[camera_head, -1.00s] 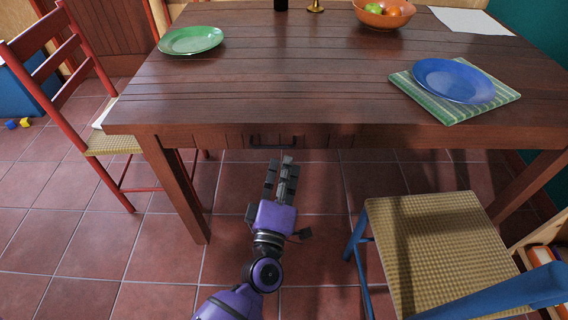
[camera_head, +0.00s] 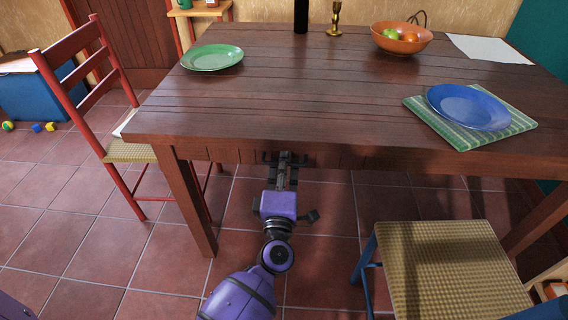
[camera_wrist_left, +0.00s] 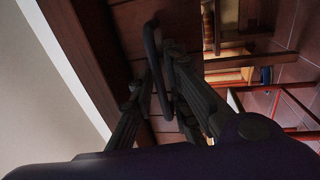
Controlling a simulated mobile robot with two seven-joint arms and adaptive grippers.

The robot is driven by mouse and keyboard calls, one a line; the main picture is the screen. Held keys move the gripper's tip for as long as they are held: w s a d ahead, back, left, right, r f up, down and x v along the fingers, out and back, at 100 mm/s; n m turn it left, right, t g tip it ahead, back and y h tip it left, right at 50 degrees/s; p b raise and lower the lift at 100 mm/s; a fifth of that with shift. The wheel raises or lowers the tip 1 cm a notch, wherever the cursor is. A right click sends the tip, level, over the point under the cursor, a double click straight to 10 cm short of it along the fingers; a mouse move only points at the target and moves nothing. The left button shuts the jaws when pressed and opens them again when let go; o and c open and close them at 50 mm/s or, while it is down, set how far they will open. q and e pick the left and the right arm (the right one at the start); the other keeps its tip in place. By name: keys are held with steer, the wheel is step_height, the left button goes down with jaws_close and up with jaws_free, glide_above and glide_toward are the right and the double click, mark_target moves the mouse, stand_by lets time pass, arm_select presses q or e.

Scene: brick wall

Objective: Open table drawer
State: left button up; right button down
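The wooden table (camera_head: 330,110) has a drawer front (camera_head: 325,158) under its near edge, which looks flush with the apron. Its dark bar handle (camera_head: 307,160) is partly hidden by my left gripper (camera_head: 286,160). My left gripper reaches it from the front, below the tabletop edge. In the left wrist view the handle (camera_wrist_left: 153,58) shows as a dark loop between the two fingers (camera_wrist_left: 158,92). The fingers stand apart on either side of it, with a gap visible; firm contact cannot be made out. My right gripper is not in view.
A blue-framed chair with a woven seat (camera_head: 440,265) stands close at right. A red chair (camera_head: 130,150) is at left. On the table are a green plate (camera_head: 212,57), a blue plate (camera_head: 468,106) and a fruit bowl (camera_head: 401,40).

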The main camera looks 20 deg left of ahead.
arm_select(q)
jaws_close()
steer(key=shift+s, duration=0.1)
steer(key=r+p+v, duration=0.2)
steer(key=v, duration=1)
steer(key=s+r+p+v, duration=0.1)
steer(key=r+v, duration=0.1)
steer(key=v, duration=1.1)
steer(key=shift+d+r+p, duration=0.2)
steer(key=shift+r+p, duration=0.15)
steer(key=shift+r, duration=0.05)
steer(key=shift+s, duration=0.1)
